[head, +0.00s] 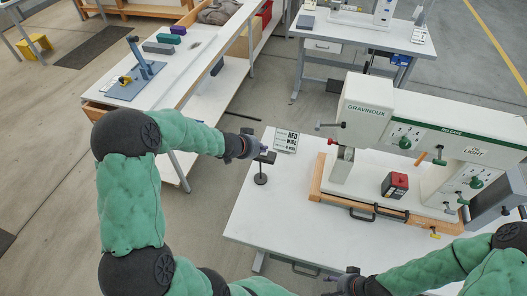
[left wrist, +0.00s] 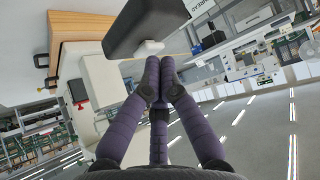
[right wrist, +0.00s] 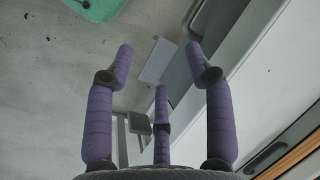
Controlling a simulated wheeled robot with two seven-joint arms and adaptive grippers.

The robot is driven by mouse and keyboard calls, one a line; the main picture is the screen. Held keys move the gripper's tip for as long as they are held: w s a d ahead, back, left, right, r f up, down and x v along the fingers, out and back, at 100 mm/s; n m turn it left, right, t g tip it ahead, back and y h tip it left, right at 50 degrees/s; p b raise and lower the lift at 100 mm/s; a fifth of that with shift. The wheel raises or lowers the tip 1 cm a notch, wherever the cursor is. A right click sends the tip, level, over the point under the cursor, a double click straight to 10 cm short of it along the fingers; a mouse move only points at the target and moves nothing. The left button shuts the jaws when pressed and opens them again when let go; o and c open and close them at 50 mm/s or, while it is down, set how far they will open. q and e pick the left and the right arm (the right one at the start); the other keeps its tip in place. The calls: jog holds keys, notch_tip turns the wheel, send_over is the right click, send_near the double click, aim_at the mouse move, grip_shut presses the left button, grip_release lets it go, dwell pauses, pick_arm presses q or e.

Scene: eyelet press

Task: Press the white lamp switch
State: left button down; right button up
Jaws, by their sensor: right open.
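The white switch (left wrist: 149,48) shows in the left wrist view as a small white piece on the edge of a dark box (left wrist: 145,24). In the head view the dark box (head: 268,157) tops a short black stand on the white table, and the white switch cannot be made out. My left gripper (head: 262,147) is at the box, its purple fingers shut together with nothing between them. In the left wrist view its fingertips (left wrist: 160,62) are right by the white switch; contact cannot be told. My right gripper (right wrist: 160,50) is open and empty, low near the table's front edge.
A white press (head: 400,130) with green knobs stands on a wooden base right of the stand. A red and black box (head: 395,185) sits on that base. A printed card (head: 286,140) is behind the stand. The white table (head: 270,215) is clear in front.

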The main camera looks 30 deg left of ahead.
pick_arm(q)
jog(key=shift+r+p, duration=3.05)
jog(key=shift+p, duration=0.35)
